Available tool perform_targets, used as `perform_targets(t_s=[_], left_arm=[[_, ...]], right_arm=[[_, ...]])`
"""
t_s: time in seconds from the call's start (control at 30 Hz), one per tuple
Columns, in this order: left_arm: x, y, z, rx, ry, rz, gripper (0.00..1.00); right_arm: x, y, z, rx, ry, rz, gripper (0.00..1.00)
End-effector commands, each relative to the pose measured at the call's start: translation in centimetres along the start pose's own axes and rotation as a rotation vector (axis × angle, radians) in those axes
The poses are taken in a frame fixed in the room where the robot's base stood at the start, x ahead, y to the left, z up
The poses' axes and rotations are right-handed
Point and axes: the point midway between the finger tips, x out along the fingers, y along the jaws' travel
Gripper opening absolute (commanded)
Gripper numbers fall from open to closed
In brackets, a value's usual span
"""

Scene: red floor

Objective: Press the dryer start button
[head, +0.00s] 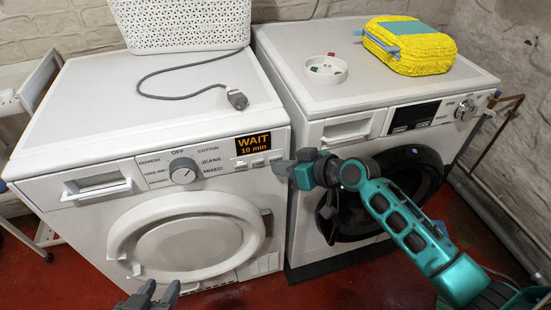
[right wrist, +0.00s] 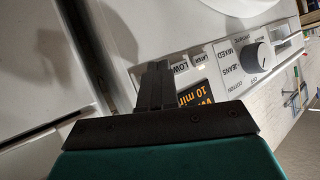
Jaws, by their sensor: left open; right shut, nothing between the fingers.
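The dryer (head: 80,120) is the white left machine, with a round white door and a dial (head: 184,170). Its dark display (head: 253,143) reads "WAIT 10 min" in orange. Small buttons (head: 259,163) sit in a row below the display. My right gripper (head: 276,168) is shut and empty, its tips close to the right end of that row; contact cannot be told. In the right wrist view the shut fingers (right wrist: 156,68) point toward the panel beside the "LOW" label (right wrist: 181,68), partly in front of the display (right wrist: 196,97). My left gripper (head: 155,290) is open, low before the dryer door.
A second white machine (head: 310,92) with a dark door stands on the right. On it are a small round dish (head: 326,79) and a yellow bag (head: 425,58). A white basket (head: 180,25) and a grey cable with plug (head: 236,98) lie on the dryer top.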

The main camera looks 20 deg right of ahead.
Motion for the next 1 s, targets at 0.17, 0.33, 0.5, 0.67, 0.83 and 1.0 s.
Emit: perform_targets(t_s=[0.17,0.33,0.5,0.67,0.83,1.0], left_arm=[[-0.4,0.0,-0.6,0.001,-0.001,0.0,0.43],[-0.4,0.0,-0.5,0.0,-0.002,0.0,0.43],[-0.4,0.0,-0.5,0.0,-0.002,0.0,0.43],[-0.8,0.1,-1.1,-0.003,-0.002,0.0,0.43],[-1.3,0.2,-1.9,-0.009,-0.001,0.0,0.43],[-1.6,0.3,-2.4,-0.012,0.0,0.0,0.43]], right_arm=[[-0.7,-0.5,0.4,0.001,-0.002,-0.001,0.0],[-0.8,-0.6,0.6,0.0,-0.001,-0.001,0.0],[-0.8,-0.6,0.6,0.0,-0.001,-0.001,0.0],[-1.6,-1.2,1.1,0.001,-0.004,0.0,0.0],[-2.9,-2.1,1.9,0.001,-0.004,-0.001,0.0],[-3.9,-2.8,2.7,0.0,-0.003,-0.001,0.0]])
